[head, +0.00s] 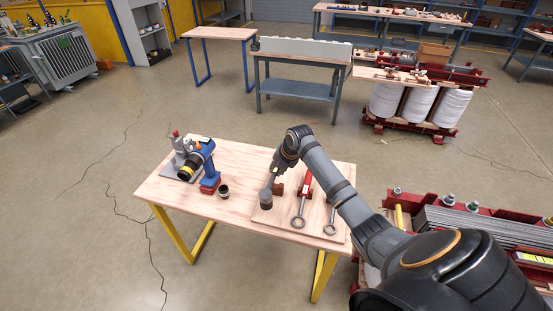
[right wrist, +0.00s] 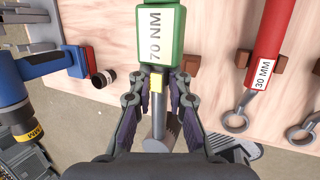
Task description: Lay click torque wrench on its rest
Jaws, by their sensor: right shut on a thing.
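The click torque wrench has a green handle marked 70 NM (right wrist: 163,35) and a grey shaft (right wrist: 159,118) with a yellow band. My right gripper (right wrist: 157,90) is shut on it around the yellow band; it also shows in the head view (head: 274,174). A dark round end (head: 266,199) shows below the gripper in the head view, while the green handle is hidden there. A brown wooden rest (right wrist: 192,63) shows at the handle's right edge, and a brown block (head: 278,189) shows beside the gripper in the head view. I cannot tell whether wrench and rest touch.
A red-handled wrench marked 30 MM (right wrist: 268,45) lies on the board, right of the green handle. Another ring-ended wrench (head: 330,227) lies further right. A blue and yellow power tool (head: 208,181) and a small dark socket (head: 224,192) stand on the table's left part.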

